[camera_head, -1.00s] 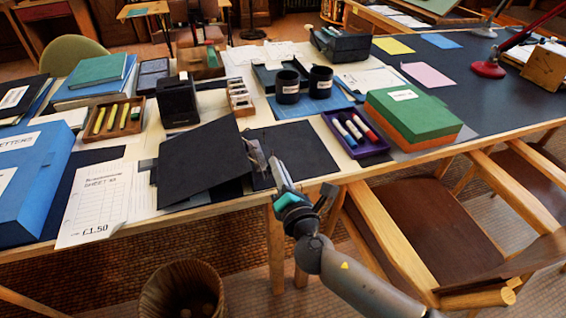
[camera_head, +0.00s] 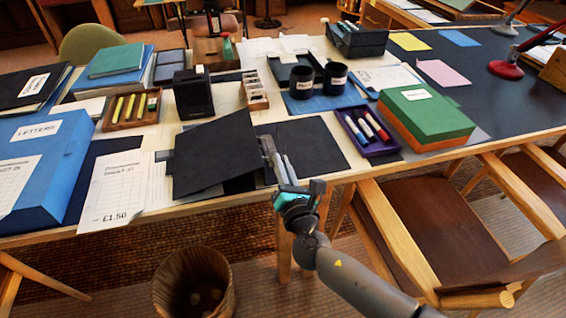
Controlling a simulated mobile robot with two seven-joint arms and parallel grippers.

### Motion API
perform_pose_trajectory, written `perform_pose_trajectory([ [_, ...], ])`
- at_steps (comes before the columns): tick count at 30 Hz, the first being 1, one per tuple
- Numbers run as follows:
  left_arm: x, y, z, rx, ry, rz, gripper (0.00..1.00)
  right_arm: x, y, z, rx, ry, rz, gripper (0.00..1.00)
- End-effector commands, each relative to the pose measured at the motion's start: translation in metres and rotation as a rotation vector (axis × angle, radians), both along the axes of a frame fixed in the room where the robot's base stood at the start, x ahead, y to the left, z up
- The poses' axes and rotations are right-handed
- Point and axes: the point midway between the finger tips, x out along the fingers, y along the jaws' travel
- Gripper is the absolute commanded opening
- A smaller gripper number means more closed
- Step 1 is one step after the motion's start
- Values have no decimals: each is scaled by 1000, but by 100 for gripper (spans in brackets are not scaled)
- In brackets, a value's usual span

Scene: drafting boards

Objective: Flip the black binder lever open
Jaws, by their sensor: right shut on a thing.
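The black binder (camera_head: 215,155) lies on the table near its front edge, with one cover raised at a slant and the other part (camera_head: 305,147) flat to the right. Its metal lever (camera_head: 267,147) shows small at the inner edge of the raised cover, partly hidden by my fingers. My right gripper (camera_head: 277,161) reaches in from the lower right, with its fingertips at the lever, shut on it. How far the lever is turned is too small to tell. My left gripper is not in view.
A purple tray (camera_head: 368,147) of markers and a green box (camera_head: 425,112) stand to the right. A black block-shaped holder (camera_head: 193,93) and two dark cups (camera_head: 302,82) stand behind the binder. Price sheets (camera_head: 115,190) lie to the left. A wooden chair (camera_head: 440,225) stands at the front right.

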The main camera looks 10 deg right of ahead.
Motion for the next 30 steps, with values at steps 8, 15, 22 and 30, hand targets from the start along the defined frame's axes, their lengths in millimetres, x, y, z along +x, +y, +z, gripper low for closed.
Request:
perform_pose_trajectory([
  [8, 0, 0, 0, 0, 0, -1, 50, 0, 1, 0, 0, 0, 1, 17],
  [15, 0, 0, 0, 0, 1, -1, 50, 0, 0, 0, 1, 0, 1, 22],
  [22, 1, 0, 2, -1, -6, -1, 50, -12, 0, -1, 1, 3, 0, 22],
  [30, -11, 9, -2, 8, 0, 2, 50, -62, -1, -1, 1, 5, 3, 22],
])
